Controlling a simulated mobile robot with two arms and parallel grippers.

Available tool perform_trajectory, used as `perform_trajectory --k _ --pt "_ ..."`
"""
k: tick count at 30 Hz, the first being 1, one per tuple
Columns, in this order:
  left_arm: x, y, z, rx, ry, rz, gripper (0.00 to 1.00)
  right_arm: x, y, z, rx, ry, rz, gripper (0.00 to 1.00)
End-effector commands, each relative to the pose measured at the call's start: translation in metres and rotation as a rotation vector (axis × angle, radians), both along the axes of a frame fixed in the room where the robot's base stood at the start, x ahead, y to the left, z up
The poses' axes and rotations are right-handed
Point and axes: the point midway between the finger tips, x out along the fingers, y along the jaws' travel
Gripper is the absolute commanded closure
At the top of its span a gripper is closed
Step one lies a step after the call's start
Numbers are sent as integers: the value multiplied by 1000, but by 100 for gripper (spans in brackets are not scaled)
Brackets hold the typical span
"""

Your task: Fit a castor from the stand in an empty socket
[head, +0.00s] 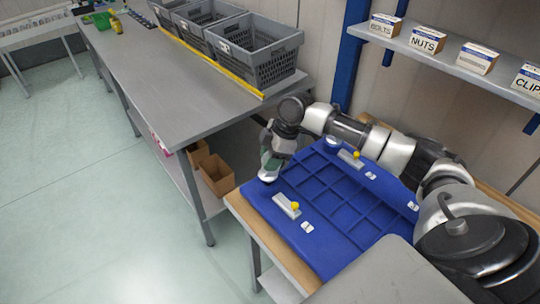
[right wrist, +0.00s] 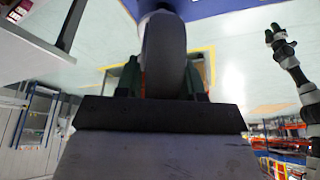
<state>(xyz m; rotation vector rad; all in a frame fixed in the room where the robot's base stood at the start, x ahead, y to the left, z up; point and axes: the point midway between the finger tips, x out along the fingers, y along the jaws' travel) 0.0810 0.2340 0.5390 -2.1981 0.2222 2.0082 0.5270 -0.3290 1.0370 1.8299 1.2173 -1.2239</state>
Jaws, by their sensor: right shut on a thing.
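My right gripper (head: 267,168) hangs at the left corner of a blue tray-like piece (head: 318,183) with a grid of shallow compartments. In the right wrist view its green fingers (right wrist: 163,82) are shut on a dark grey wheel, which looks like a castor (right wrist: 163,45). The castor's far end is hidden. In the head view a pale round part shows just under the fingertips; I cannot tell whether it touches the tray. A similar round pale part (head: 332,142) sits at the tray's back corner. My left gripper (right wrist: 271,34) shows small in the right wrist view, its jaws unclear. I cannot make out a separate stand.
A grey bench (head: 190,85) with grey crates (head: 255,50) stands left. Cardboard boxes (head: 217,175) sit below. A shelf (head: 440,50) hangs at back right.

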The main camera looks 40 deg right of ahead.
Motion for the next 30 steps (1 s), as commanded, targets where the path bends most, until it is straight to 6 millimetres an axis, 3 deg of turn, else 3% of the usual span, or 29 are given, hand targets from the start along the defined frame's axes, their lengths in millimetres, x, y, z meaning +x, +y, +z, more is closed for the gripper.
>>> perform_trajectory --k 30 --pt "1 1 -4 2 -1 0 57 1 0 -21 0 -2 0 100"
